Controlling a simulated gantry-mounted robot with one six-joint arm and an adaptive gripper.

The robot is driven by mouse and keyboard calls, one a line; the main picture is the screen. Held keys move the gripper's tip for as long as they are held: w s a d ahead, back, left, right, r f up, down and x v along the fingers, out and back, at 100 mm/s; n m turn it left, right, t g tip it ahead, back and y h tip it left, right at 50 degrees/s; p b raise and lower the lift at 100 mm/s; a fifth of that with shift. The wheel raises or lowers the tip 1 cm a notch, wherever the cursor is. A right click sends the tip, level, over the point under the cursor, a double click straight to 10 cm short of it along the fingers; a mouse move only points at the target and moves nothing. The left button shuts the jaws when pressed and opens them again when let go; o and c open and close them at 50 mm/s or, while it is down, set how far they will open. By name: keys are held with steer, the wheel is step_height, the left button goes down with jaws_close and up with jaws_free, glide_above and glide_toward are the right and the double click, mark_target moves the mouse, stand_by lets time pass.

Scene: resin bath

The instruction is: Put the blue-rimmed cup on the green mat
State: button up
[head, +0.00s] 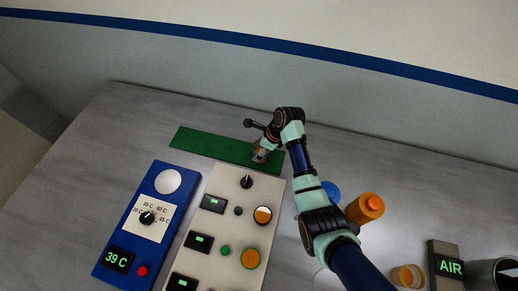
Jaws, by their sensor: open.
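The green mat (205,145) is a long strip across the back of the table. My gripper (262,149) is over the mat's right end, pointing down. A small cup-like thing with orange in it (260,156) shows right at my fingers, over or on the mat. It is partly hidden by the gripper, and its rim colour is too small to tell. My jaws are open around or beside it; I cannot tell which. I cannot tell whether it touches the mat. No clearly blue-rimmed cup shows elsewhere.
On the pale panel (213,230) stand a dark-rimmed cup (263,215) and a green-rimmed cup (250,258). A blue control box (160,190) is to the left. An orange bottle (366,207), a blue object (331,190), an orange-rimmed cup (407,277) and an AIR sign (448,266) are right.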

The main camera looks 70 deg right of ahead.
steer(key=p+v, duration=0.2)
steer(key=v, duration=0.8)
steer(key=shift+s+r, duration=0.25)
steer(key=shift+r, duration=0.1)
steer(key=w+a+r+n+t+h, duration=0.15)
steer(key=w+a+r+n, duration=0.25)
steer(key=w+a+n, duration=0.55)
steer(key=w+a+r+n+t+h, duration=0.15)
steer(key=w+a+r+n, duration=0.25)
steer(key=w+a+n, duration=0.8)
steer(key=s+a+r+n+t+y, duration=0.1)
steer(key=s+a+r+n, duration=0.1)
steer(key=a, duration=0.5)
steer(key=s+a+r+n+t+y, duration=0.1)
steer(key=s+a+r+n+t, duration=0.1)
steer(key=a+n, duration=0.5)
steer(key=s+a+r+n+t, duration=0.2)
steer(key=s+a+r+n, duration=0.2)
steer(key=a, duration=0.5)
step_height(320, 180, up, 2)
steer(key=shift+r+n+y, duration=0.1)
steer(key=shift+n+y, duration=0.3)
steer(key=shift+n, duration=0.15)
steer(key=shift+a, duration=0.15)
